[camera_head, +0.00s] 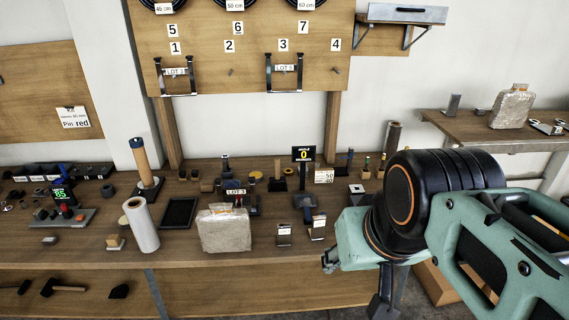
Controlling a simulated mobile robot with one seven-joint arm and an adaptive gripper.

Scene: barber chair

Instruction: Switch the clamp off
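I cannot make out with certainty which thing is the clamp. A small grey device with a lit green display (62,194) and a red part stands at the left of the workbench. A black post with a yellow "0" display (303,155) stands near the bench's middle. My green and black arm fills the right side. The dark end part that appears to be my gripper (384,303) hangs at the bottom edge, in front of the bench and partly cut off. Its fingertips are not clear, and nothing is seen held in it.
The wooden workbench (190,245) is crowded: a white roll (141,225), a clear bag (224,230), a black tray (178,213), a roll on a spindle (145,165). A numbered pegboard (215,65) stands behind. A side shelf (470,135) holds another bag (512,107). Hammers lie on the lower shelf (200,290).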

